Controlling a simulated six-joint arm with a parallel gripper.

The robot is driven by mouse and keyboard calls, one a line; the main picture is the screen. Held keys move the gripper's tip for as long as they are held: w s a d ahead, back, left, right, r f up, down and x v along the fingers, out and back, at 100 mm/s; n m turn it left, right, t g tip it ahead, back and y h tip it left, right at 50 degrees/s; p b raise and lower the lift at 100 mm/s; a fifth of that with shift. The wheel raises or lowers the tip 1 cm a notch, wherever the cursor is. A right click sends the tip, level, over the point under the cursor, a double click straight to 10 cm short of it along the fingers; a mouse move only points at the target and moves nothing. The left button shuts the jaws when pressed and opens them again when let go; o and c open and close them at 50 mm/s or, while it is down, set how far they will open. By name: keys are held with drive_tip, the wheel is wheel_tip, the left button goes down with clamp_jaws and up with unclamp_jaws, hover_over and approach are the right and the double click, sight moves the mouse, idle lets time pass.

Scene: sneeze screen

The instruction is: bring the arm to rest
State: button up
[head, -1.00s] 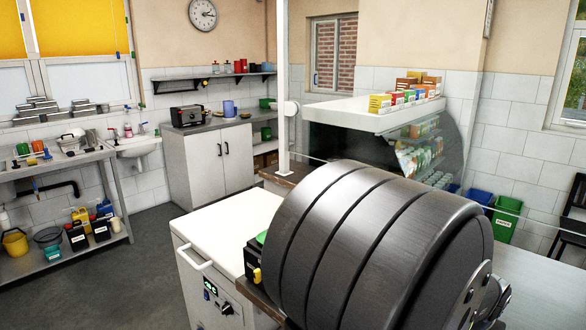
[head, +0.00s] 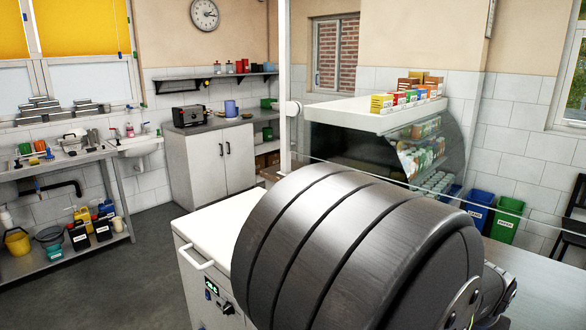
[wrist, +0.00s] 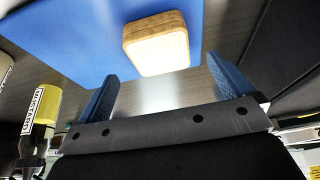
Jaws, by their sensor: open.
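My gripper (wrist: 161,68) is open in the wrist view, with two blue fingers apart and nothing between them. Beyond the fingertips, a rounded tan block with a pale face (wrist: 158,45) rests against a blue board (wrist: 75,38). No contact between the fingers and the block shows. In the head view my own large dark arm link fills the front, and the gripper is not seen there.
A bottle labelled mustard with a yellow part (wrist: 42,108) stands left of my gripper. A white-topped counter (head: 215,225) lies beside my arm. A glass display case (head: 355,150) with small boxes (head: 408,95) on top stands behind it. Blue (head: 478,208) and green bins (head: 506,218) are at right.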

drive_tip(key=v, duration=1.3)
drive_tip(key=x, duration=1.6)
drive_tip(key=shift+f, duration=0.2)
wheel_tip(320, 180, up, 6)
drive_tip(key=shift+w+d+r, duration=0.1)
drive_tip(key=shift+w, duration=0.05)
drive_tip(key=s+d, duration=0.4)
drive_tip(key=s, duration=0.5)
drive_tip(key=shift+d+r, duration=0.35)
drive_tip(key=shift+d, duration=0.05)
